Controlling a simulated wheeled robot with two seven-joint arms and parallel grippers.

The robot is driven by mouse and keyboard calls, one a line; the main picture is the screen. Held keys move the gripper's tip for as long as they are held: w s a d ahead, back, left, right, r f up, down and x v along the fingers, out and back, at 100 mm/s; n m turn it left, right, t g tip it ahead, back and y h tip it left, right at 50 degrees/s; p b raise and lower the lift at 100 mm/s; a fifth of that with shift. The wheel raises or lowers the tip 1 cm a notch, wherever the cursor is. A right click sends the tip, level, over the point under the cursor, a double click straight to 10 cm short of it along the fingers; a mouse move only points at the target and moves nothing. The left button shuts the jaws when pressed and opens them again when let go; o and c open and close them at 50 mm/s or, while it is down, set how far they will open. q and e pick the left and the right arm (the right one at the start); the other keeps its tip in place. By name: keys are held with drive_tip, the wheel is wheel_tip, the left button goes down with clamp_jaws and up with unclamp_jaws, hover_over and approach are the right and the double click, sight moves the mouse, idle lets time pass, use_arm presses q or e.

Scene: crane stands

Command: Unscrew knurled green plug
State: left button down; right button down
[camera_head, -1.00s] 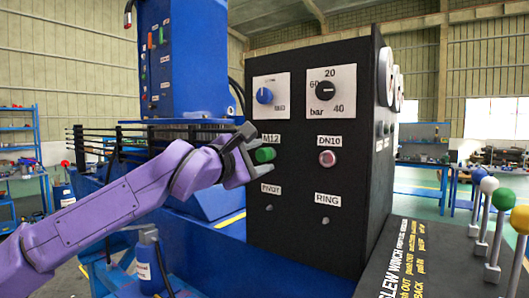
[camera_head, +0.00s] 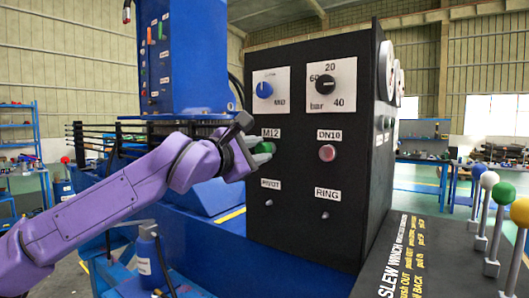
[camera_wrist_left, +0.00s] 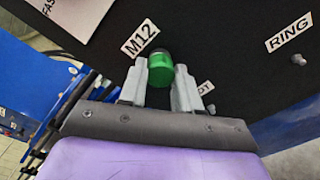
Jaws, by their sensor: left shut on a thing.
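The green plug (camera_head: 263,148) sits on the front of the black panel box (camera_head: 290,225), below the M12 label. My left gripper (camera_head: 260,152) is at the plug, its purple arm coming in from the left. In the left wrist view the green plug (camera_wrist_left: 161,71) lies between the two grey fingers (camera_wrist_left: 163,82), and they are shut on it. A dark collar shows behind the plug. Its thread is hidden. My right gripper is in neither view.
A red-pink plug (camera_head: 327,153) sits to the right under the DN10 label. A blue knob (camera_head: 264,90) and a bar dial (camera_head: 325,85) are above. Ball-topped levers (camera_head: 489,181) stand at the right. A blue column (camera_head: 182,60) rises behind my left arm.

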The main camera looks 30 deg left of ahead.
use_arm(q)
drive_tip(key=n+b, duration=0.2)
drive_tip(key=n, duration=0.2)
drive_tip(key=shift+f, duration=0.2)
drive_tip(key=shift+r, duration=0.1)
drive_tip(key=shift+n, duration=0.3)
drive_tip(key=n+b, duration=0.3)
drive_tip(key=n, duration=0.1)
drive_tip(key=shift+n, duration=0.4)
